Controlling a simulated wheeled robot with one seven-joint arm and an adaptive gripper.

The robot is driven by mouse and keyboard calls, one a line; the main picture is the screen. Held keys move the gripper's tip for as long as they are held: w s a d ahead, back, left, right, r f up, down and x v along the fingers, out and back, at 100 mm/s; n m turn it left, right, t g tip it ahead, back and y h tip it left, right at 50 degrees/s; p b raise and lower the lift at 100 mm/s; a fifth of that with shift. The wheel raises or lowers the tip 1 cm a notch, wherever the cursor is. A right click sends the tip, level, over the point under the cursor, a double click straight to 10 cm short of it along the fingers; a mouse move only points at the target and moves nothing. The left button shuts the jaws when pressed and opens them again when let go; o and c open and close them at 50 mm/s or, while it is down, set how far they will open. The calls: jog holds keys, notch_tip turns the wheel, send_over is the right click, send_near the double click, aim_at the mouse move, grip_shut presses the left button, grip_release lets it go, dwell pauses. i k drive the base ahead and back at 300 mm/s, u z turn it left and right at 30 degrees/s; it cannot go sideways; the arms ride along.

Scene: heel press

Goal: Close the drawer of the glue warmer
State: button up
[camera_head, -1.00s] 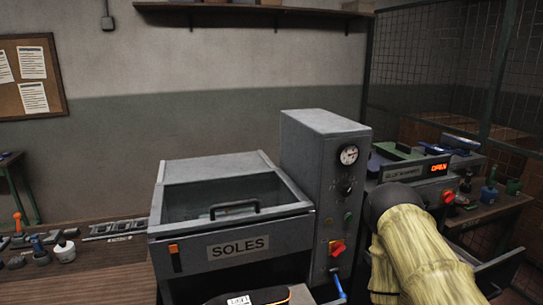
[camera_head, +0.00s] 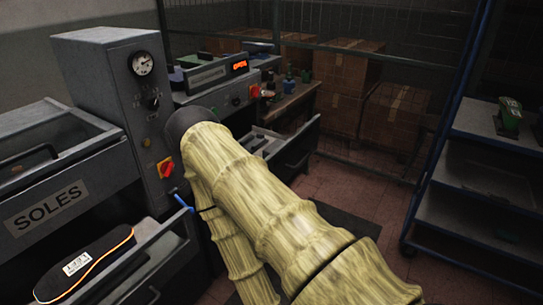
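The glue warmer (camera_head: 203,77) stands right of the grey gauge column, its red display (camera_head: 240,66) lit and seeming to read OPEN. Its drawer (camera_head: 298,147) is pulled out toward the front right, with its front panel and handle showing. My arm, in a yellowish sleeve, reaches up from the bottom and covers part of the drawer and of the warmer's front. My gripper is hidden behind the dark end of the arm, so I cannot see its fingers or what they touch.
Left is the SOLES machine (camera_head: 60,200), with an open lower drawer holding a black sole (camera_head: 85,262). A blue-framed shelf rack (camera_head: 480,160) stands at the right. Cardboard boxes (camera_head: 345,85) are stacked behind mesh. Tiled floor (camera_head: 345,190) lies open between drawer and rack.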

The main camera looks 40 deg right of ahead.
aim_at(284, 155)
jog(key=u, duration=0.05)
jog(key=k, duration=0.25)
jog(key=z, duration=0.15)
jog(key=i, duration=0.25)
jog(key=z, duration=1.35)
